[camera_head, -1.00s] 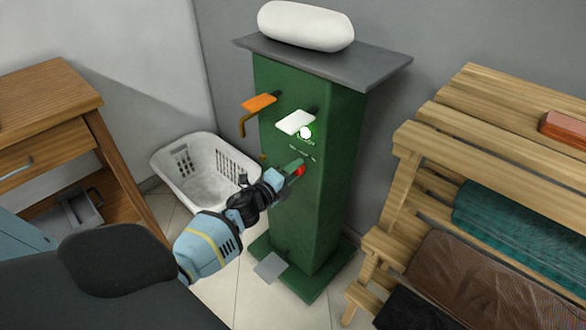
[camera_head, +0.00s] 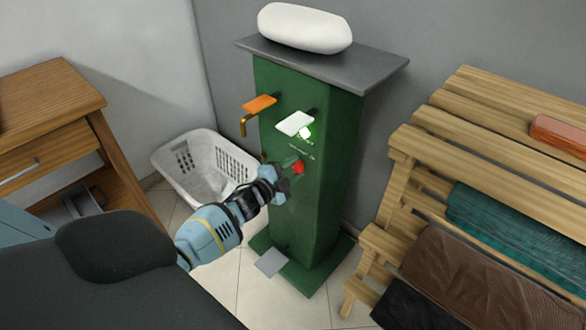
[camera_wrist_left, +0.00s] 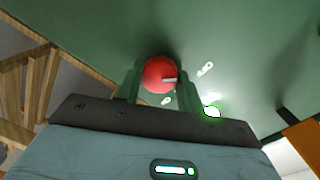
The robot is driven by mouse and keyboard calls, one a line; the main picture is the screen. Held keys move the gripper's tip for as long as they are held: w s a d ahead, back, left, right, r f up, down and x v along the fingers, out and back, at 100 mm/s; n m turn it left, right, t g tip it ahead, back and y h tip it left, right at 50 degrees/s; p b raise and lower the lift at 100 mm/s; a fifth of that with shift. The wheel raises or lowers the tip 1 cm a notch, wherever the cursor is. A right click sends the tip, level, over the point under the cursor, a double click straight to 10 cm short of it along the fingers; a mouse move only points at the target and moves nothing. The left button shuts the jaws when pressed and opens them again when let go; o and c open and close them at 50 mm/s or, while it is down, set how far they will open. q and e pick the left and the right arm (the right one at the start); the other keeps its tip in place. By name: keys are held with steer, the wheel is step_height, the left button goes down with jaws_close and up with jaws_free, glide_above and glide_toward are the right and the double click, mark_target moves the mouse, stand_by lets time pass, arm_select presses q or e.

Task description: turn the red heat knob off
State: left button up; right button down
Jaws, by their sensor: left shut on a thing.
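The red heat knob (camera_head: 298,167) is on the front of the green cabinet (camera_head: 325,215), below the white lever and the small lit lamp. In the left wrist view the red knob (camera_wrist_left: 159,74) sits between the two green fingers, with a pale pointer line on its face running toward the right of the picture. My left gripper (camera_head: 290,171) is shut on the knob; it also shows in the left wrist view (camera_wrist_left: 160,88). Small white marks (camera_wrist_left: 205,69) lie on the panel beside the knob. My right gripper is not in view.
An orange lever (camera_head: 259,103) and a white lever (camera_head: 295,122) stick out above the knob. A green-lit lamp (camera_head: 305,132) glows by the white lever. A white basket (camera_head: 205,165) stands left of the cabinet, a wooden bench rack (camera_head: 415,165) right of it.

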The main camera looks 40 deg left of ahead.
arm_select(q)
steer(key=shift+f, duration=0.1)
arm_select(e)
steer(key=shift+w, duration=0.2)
arm_select(q)
steer(key=o, duration=1)
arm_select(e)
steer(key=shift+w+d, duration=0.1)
arm_select(q)
steer(key=shift+s, duration=0.15)
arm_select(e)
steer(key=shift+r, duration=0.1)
arm_select(q)
steer(key=s, duration=0.2)
steer(key=s+p, duration=0.1)
steer(key=s, duration=0.4)
steer(key=shift+s+a+r, duration=0.3)
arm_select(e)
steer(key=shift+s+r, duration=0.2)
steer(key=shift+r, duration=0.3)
